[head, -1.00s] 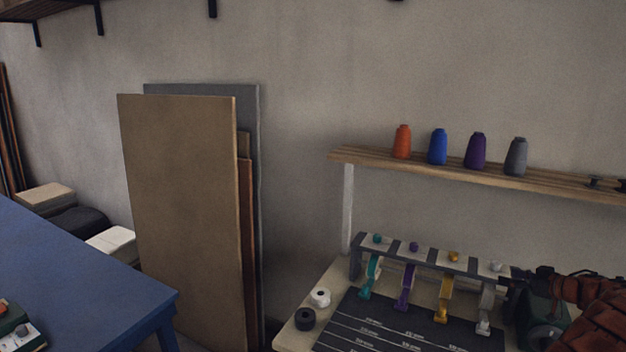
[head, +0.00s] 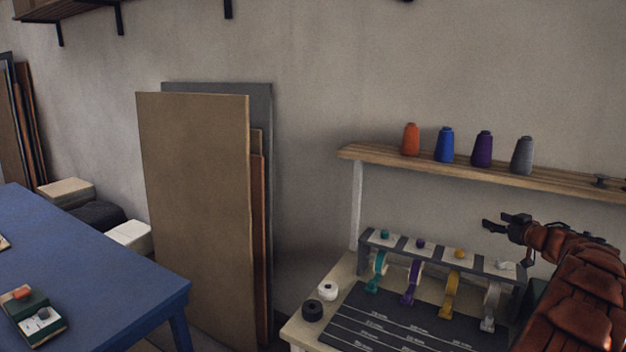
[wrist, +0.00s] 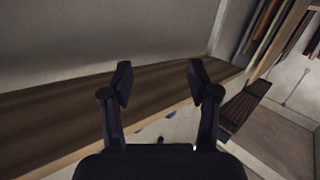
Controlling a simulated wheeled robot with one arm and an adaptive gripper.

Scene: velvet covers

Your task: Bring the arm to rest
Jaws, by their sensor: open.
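My gripper (head: 492,224) is raised at the right of the head view, above the ribbon rack (head: 440,262) and below the wooden shelf (head: 465,174). Its jaws point left and are apart, with nothing between them. In the wrist view my gripper (wrist: 158,82) shows two dark open fingers, with a brown wooden board (wrist: 60,110) behind them. My arm, in reddish-brown padded covers, reaches in from the right edge.
Several thread cones, one of them blue (head: 445,145), stand on the shelf. A white roll (head: 327,291) and a black roll (head: 312,311) sit on the work table. A blue table (head: 90,250) is at left; boards (head: 195,200) lean on the wall.

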